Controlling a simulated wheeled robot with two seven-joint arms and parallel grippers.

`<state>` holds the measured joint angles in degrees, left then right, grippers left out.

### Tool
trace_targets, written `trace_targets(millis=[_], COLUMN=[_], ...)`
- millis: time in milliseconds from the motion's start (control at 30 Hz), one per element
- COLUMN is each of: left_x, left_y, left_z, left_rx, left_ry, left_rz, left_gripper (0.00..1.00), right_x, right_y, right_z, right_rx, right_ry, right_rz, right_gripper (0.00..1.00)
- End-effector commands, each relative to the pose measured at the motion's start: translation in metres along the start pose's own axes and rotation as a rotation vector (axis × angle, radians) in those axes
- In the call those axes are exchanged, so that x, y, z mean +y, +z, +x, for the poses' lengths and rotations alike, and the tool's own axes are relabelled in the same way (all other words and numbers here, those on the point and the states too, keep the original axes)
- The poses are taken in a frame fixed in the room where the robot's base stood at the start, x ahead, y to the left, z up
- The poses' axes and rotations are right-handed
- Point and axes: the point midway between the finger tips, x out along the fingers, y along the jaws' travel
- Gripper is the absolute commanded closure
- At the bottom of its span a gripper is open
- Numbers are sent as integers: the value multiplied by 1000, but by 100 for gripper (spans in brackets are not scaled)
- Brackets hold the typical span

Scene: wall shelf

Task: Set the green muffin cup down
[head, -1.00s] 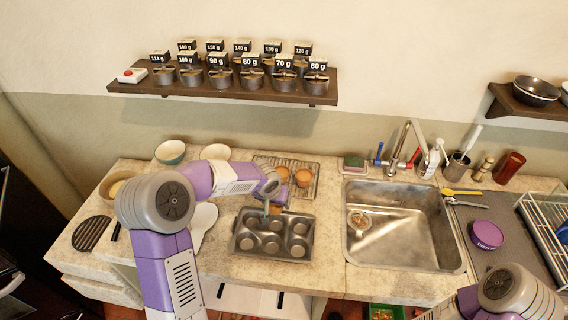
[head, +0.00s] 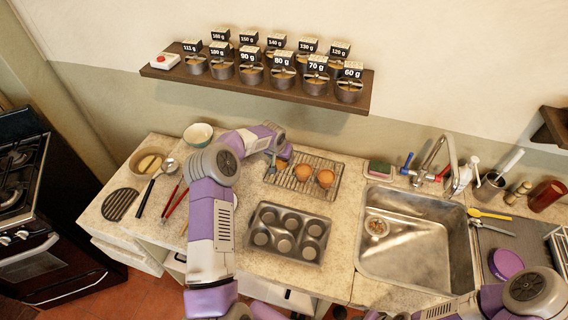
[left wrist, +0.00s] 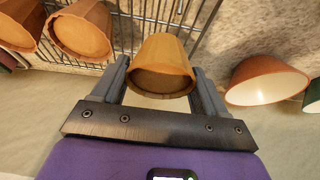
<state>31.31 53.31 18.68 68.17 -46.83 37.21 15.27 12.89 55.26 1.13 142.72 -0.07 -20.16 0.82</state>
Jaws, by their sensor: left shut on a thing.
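My left gripper (head: 275,166) is shut on an orange-brown muffin cup (left wrist: 162,68) at the left end of the wire rack. The cup shows between both fingers in the left wrist view and is partly hidden behind my arm in the head view (head: 285,153). I cannot tell whether it touches the rack. The wire rack (head: 290,186) carries two similar cups, the nearer-left one (head: 303,172) and the right one (head: 326,178). I see no cup that is clearly green. My right gripper is out of view.
An empty-looking muffin tin (head: 318,228) lies in front of the rack. A steel sink (head: 400,255) is to the right. Utensils lie at the left. A shelf (head: 160,72) with labelled tins hangs above.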

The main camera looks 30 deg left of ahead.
Motion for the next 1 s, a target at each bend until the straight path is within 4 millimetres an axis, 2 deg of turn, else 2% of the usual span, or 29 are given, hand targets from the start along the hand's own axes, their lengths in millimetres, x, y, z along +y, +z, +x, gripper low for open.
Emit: trace_targets(millis=[300, 700, 733, 800, 1000], left_x=[0, 1, 1, 1, 1], left_y=[14, 16, 16, 15, 15], left_z=[33, 39, 38, 38, 38], left_rx=[0, 2, 1, 1, 1], left_ry=[1, 0, 0, 1, 1], left_rz=[0, 1, 1, 1, 0], left_gripper=[61, 61, 22, 16, 16], right_x=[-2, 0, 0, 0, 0], right_y=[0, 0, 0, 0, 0], right_z=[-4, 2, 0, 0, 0], right_rx=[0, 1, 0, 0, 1], right_ry=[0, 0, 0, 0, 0], right_rz=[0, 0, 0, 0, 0], right_gripper=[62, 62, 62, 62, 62])
